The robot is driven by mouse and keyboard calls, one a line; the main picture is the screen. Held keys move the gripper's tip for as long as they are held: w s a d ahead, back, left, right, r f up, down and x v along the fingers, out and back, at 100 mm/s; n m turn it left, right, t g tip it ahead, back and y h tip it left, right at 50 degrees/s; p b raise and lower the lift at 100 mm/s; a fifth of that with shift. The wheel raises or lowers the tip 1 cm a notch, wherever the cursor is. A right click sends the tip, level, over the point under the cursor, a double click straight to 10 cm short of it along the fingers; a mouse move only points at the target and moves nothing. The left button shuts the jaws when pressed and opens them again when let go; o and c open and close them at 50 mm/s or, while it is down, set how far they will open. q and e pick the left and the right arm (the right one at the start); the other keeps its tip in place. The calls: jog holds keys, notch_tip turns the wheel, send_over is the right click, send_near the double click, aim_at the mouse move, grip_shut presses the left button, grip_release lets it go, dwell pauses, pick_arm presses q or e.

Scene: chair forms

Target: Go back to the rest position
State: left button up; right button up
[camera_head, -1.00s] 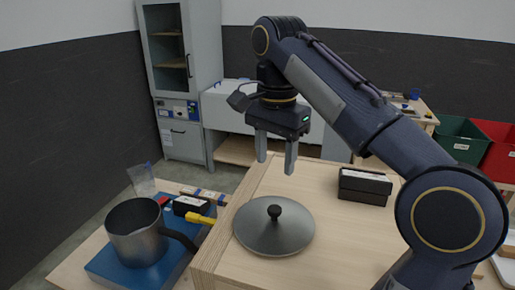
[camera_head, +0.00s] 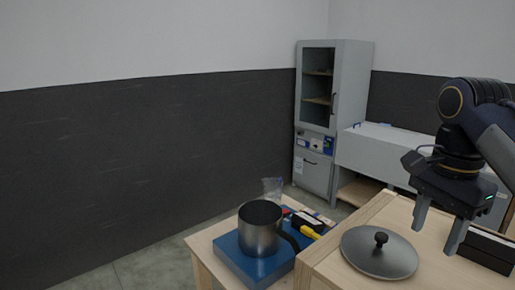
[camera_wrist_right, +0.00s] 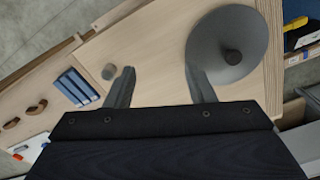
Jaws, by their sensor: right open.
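My right gripper (camera_head: 438,232) hangs at the right of the head view, pointing down above the wooden table, to the right of the pot lid. Its two fingers are apart with nothing between them. In the right wrist view the open fingers (camera_wrist_right: 160,88) show over the bare wooden top, with the lid (camera_wrist_right: 228,45) beside one finger. The grey lid (camera_head: 379,252) with its dark knob lies on the table. My left gripper does not show in either view.
A metal pot (camera_head: 260,230) stands on a blue board (camera_head: 248,264) on a lower table, beside a clear beaker (camera_head: 272,188) and a yellow-handled tool (camera_head: 310,233). A dark box (camera_head: 486,250) is behind the gripper. A grey cabinet (camera_head: 330,120) stands at the back.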

jog(key=s+a+f+n+t+y, duration=0.1)
jog(key=s+a+f+n+t, duration=0.1)
jog(key=f, duration=0.5)
jog(key=s+a+f+n+t+y, duration=0.1)
jog(key=s+a+f+n, duration=0.3)
jog(key=s+f+n, duration=0.2)
jog(key=s+a+f+n+t+y, duration=0.1)
jog(key=s+a+f+n, duration=0.3)
jog(key=f, duration=0.6)
jog(key=shift+s+f+n+t+y, duration=0.25)
jog(key=shift+s+n+t+y, duration=0.25)
jog(key=shift+s+t, duration=0.4)
